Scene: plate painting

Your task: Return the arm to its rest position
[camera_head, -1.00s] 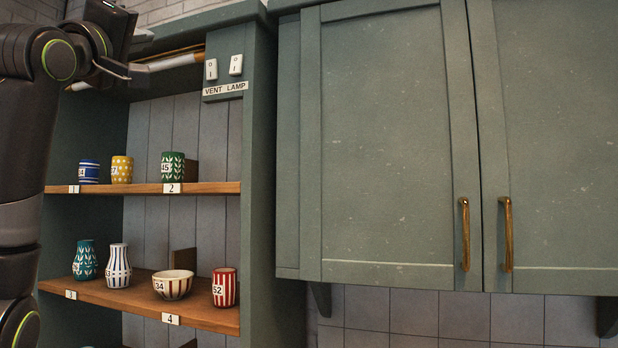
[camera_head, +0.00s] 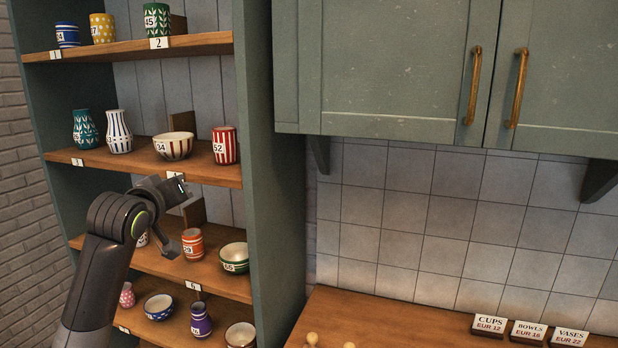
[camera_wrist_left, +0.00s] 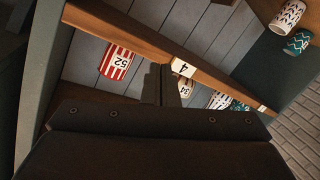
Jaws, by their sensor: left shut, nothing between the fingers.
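My left arm (camera_head: 108,235) comes in from the lower left in the head view. Its left gripper (camera_head: 188,215) is in front of the shelf unit, just below the second shelf board (camera_head: 85,158) and above the orange cup (camera_head: 193,244). The gripper is shut and empty, and it touches no pottery that I can see. In the left wrist view, the dark gripper body (camera_wrist_left: 160,135) fills the bottom, with the red striped cup (camera_wrist_left: 117,61) and the number 4 tag (camera_wrist_left: 183,67) beyond it. My right gripper shows in neither view.
Several cups, vases and bowls stand on the shelves, including a green bowl (camera_head: 233,258) and a purple vase (camera_head: 200,320) near the gripper. A wall cabinet (camera_head: 375,60) hangs at the right. Below it is a wooden counter (camera_head: 400,325) with price signs (camera_head: 530,331).

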